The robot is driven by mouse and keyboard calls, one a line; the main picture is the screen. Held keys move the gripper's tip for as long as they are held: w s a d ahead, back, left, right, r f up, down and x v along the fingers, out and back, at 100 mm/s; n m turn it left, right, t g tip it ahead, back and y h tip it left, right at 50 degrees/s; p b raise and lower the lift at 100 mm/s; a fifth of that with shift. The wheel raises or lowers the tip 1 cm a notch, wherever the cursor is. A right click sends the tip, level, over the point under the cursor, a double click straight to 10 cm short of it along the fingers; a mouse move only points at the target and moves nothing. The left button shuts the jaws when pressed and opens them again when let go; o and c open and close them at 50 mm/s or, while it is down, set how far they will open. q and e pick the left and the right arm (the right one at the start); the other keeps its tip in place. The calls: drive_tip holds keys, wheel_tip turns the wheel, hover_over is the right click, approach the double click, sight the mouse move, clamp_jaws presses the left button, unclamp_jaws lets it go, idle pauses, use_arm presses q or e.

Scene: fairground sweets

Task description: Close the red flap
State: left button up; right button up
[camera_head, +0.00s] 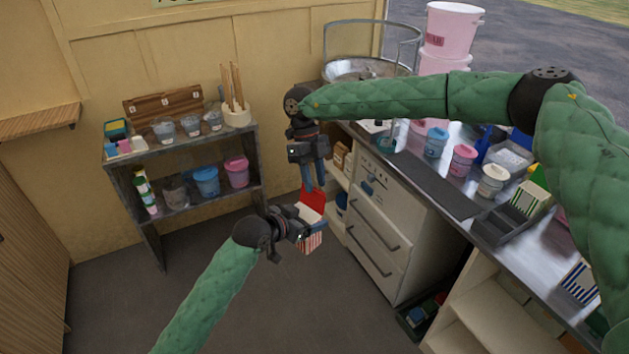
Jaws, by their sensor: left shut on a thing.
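A small box with red and white stripes (312,243) hangs in the air in front of the shelves. Its red flap (314,198) stands up at the back, so the box looks open, with a pale top visible. My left gripper (314,226) is shut on the box from the left and holds it above the floor, covering part of it. My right gripper (314,188) points down just above the red flap, its fingertips close to the flap's upper edge. I cannot tell whether it touches the flap or how far its fingers are apart.
A grey shelf unit (255,190) with tubs stands behind on the left. On the right is a counter (410,150) with cups, a dark tray (492,226) and striped boxes, above white drawers (372,225). The floor (290,300) below the box is clear.

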drive_tip(key=shift+s+f, duration=0.15)
drive_tip(key=shift+f, duration=0.15)
drive_tip(key=shift+c, duration=0.4)
drive_tip(key=shift+d, duration=0.1)
clamp_jaws()
drive_tip(key=shift+s+a+r+t+h, duration=0.1)
drive_tip(key=shift+s+a+t+h, duration=0.2)
drive_tip(key=shift+t, duration=0.1)
drive_tip(key=shift+s+a+r+t+h, duration=0.15)
drive_tip(key=shift+s+a+t+h, duration=0.15)
drive_tip(key=shift+s+t+h, duration=0.15)
drive_tip(key=shift+s+a+f+m+t+h, duration=0.15)
drive_tip(key=shift+s+a+m+t+h, duration=0.15)
drive_tip(key=shift+s+a+t+h, duration=0.4)
drive_tip(key=shift+s+a+f+m+t+h, duration=0.2)
drive_tip(key=shift+s+a+m+t+h, duration=0.15)
drive_tip(key=shift+t+h, duration=0.55)
drive_tip(key=shift+s+a+f+m+t+h, duration=0.2)
drive_tip(key=shift+s+a+t+h, duration=0.25)
drive_tip(key=shift+s+t+h, duration=0.3)
drive_tip(key=shift+w, duration=0.15)
